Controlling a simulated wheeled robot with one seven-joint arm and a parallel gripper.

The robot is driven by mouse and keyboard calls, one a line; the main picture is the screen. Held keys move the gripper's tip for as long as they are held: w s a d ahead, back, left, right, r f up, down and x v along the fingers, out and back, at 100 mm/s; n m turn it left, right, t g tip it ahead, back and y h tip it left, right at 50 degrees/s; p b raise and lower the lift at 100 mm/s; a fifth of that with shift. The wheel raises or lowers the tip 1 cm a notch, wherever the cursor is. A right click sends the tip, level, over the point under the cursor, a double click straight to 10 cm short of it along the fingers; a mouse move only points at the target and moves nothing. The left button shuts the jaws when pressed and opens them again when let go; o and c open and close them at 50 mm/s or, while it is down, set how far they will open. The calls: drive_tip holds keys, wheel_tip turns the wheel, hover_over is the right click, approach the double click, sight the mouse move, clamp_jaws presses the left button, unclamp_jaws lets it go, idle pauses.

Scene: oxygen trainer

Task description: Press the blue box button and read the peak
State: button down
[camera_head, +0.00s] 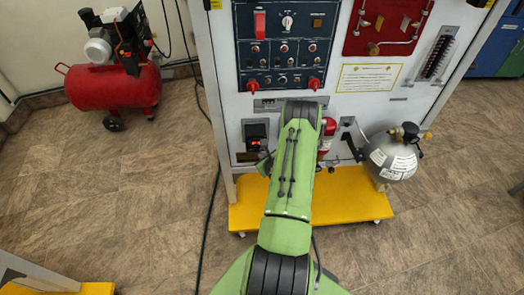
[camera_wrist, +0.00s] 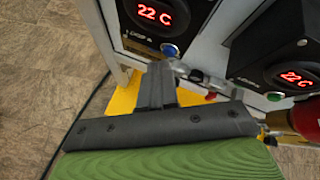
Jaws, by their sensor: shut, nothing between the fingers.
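In the wrist view a dark box (camera_wrist: 130,38) on the panel shows a red display (camera_wrist: 155,14) reading 22 C. A blue button (camera_wrist: 169,50) sits at its lower edge. A second dark box (camera_wrist: 250,62) to the right also reads 22 C and has a green button (camera_wrist: 274,97). My gripper (camera_wrist: 159,68) is shut and empty, its tips just below the blue button in the picture; I cannot tell whether they touch it. In the head view a black box with a small red display (camera_head: 256,131) shows left of my arm, which hides my gripper.
The white panel (camera_head: 213,60) stands on a yellow base (camera_head: 345,195). A grey gas cylinder (camera_head: 390,160) is at its right. A red compressor (camera_head: 115,85) stands at the far left. The floor (camera_head: 120,200) at left is mostly clear, with a black cable (camera_head: 209,220) across it.

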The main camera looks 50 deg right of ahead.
drive_tip(key=shift+w+d, duration=0.25)
drive_tip(key=shift+d, duration=0.05)
idle(0.4)
drive_tip(key=shift+s+a, duration=0.5)
drive_tip(key=shift+a, duration=0.1)
drive_tip(key=s+a+b, duration=0.1)
drive_tip(key=a, duration=0.1)
drive_tip(key=s+a+b, duration=0.1)
drive_tip(key=s+b, duration=0.1)
drive_tip(key=shift+s+a, duration=0.15)
drive_tip(key=shift+a, duration=0.2)
idle(0.9)
